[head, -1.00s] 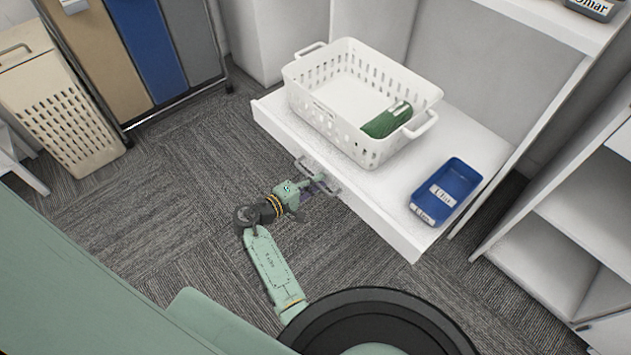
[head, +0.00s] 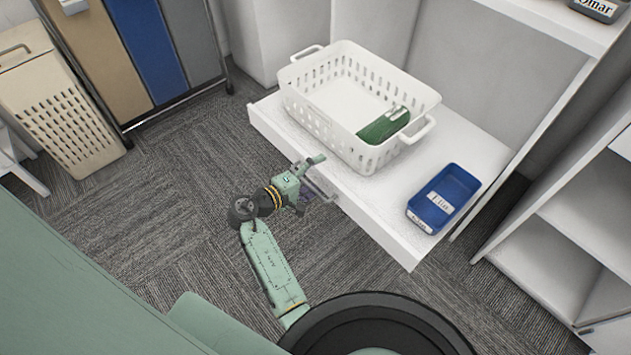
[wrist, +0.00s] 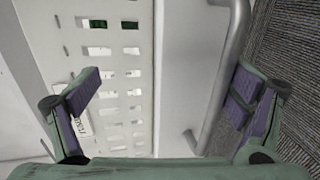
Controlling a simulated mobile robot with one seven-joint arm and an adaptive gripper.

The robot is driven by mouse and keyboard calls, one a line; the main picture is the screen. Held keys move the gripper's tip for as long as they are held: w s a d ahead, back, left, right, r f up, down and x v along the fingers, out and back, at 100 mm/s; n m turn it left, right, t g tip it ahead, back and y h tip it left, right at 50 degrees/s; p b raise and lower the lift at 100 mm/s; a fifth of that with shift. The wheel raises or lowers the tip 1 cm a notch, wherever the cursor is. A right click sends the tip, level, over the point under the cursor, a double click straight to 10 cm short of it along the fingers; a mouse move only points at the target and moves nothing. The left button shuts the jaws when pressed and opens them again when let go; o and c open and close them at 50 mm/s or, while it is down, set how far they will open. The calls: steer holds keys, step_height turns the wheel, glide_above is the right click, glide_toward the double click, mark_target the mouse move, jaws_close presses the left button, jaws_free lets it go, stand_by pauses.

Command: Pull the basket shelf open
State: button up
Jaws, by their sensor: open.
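The white basket shelf (head: 385,215) is pulled out from its cabinet, and a white basket with slotted walls (head: 320,121) stands on it. Its metal handle (head: 322,186) is on the front face, partly hidden by my gripper in the head view. My gripper (head: 312,180) is open at the handle. In the wrist view the handle bar (wrist: 225,75) passes between the spread fingers of my gripper (wrist: 165,90), nearer the right finger. The left finger is over the shelf side, in front of the basket wall (wrist: 118,60). I cannot tell whether either finger touches the bar.
A dark green item (head: 384,125) lies in the basket. A blue labelled tray (head: 444,198) sits on the shelf's right part. An open white shelf unit (head: 560,215) stands at right, a beige hamper (head: 65,120) at far left. Carpet (head: 180,210) left of my arm is clear.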

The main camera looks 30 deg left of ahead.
steer(key=shift+o, duration=1.1)
steer(key=r, duration=0.4)
steer(key=shift+w+a+r, duration=0.1)
steer(key=shift+w+r, duration=0.05)
steer(key=shift+w, duration=0.1)
steer(key=shift+a+r, duration=0.15)
steer(key=shift+r, duration=0.5)
steer(key=f, duration=0.4)
steer(key=shift+s, duration=0.4)
steer(key=shift+r, duration=0.35)
steer(key=shift+c, duration=0.8)
steer(key=shift+s+a+p, duration=0.15)
steer(key=shift+s+p, duration=0.35)
steer(key=shift+s, duration=0.25)
steer(key=shift+c, duration=0.9)
steer(key=shift+s+r, duration=0.35)
steer(key=c, duration=0.6)
steer(key=shift+s+a, duration=0.1)
steer(key=shift+s, duration=0.2)
steer(key=shift+c, duration=1.1)
steer(key=s+a+p, duration=0.3)
steer(key=s, duration=0.6)
steer(key=shift+r+p, duration=0.35)
steer(key=shift+r, duration=0.1)
